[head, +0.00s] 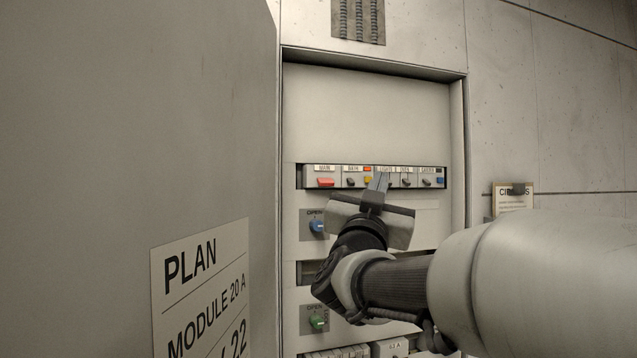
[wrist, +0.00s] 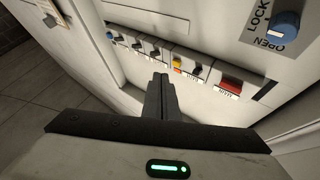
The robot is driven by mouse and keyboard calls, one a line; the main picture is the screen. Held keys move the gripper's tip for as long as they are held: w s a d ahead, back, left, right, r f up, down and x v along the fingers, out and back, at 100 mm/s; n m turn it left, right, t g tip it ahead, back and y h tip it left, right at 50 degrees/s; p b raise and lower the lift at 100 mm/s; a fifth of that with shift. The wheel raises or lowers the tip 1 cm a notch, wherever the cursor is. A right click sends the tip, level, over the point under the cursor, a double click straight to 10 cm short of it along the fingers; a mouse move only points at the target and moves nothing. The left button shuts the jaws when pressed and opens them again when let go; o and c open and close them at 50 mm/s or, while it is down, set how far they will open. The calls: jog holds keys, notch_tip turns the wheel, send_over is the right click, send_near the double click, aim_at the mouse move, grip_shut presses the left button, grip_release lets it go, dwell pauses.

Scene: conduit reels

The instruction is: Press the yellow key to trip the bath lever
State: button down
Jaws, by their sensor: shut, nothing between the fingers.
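The yellow key (head: 368,180) sits in the row of switches on the cabinet panel, and it also shows in the wrist view (wrist: 177,65). A small dark lever (head: 351,181) stands beside it under a label that looks like BATH; the wrist view shows this lever too (wrist: 197,70). My gripper (head: 379,181) is shut and empty, its fingertips pointing at the switch row. In the wrist view my fingertips (wrist: 160,79) are just left of the yellow key and seem apart from it. In the head view they cover part of the row just right of it.
A wide red switch (head: 325,182) is at the row's left end. Several more dark levers and a blue key (head: 440,181) lie to the right. Below are a blue knob (head: 317,226) and a green knob (head: 317,321). An open door with a PLAN sign (head: 200,290) stands at left.

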jog(key=shift+s+d+b, duration=0.2)
jog(key=shift+s+b, duration=0.05)
jog(key=shift+s, duration=0.6)
jog(key=shift+s+d+b, duration=0.2)
jog(key=shift+s+d, duration=0.05)
jog(key=shift+s, duration=0.55)
jog(key=shift+s+d+b, duration=0.2)
jog(key=shift+s+b, duration=0.05)
jog(key=shift+s, duration=0.6)
jog(key=s+a+f+n+g+y, duration=0.2)
jog(key=f+n+y, duration=0.15)
jog(key=f, duration=0.35)
jog(key=s+a+f+n+g+y, duration=0.2)
jog(key=f+g+y, duration=0.15)
jog(key=f, duration=0.35)
jog(key=s+a+f+n+g+y, duration=0.2)
jog(key=a+f+n+y, duration=0.15)
jog(key=f, duration=0.35)
jog(key=s+d+f+m+g+h, duration=0.1)
jog(key=s+d+f+g, duration=0.25)
jog(key=s+f, duration=0.55)
jog(key=s+d+f+m+g, duration=0.1)
jog(key=s+d+f+g, duration=0.1)
jog(key=s+f+g, duration=0.5)
notch_tip(320, 180, up, 10)
jog(key=s+t+p, duration=0.1)
jog(key=s+p, duration=0.1)
jog(key=p, duration=1.1)
jog(key=shift+s+t, duration=0.15)
jog(key=shift+t, duration=0.25)
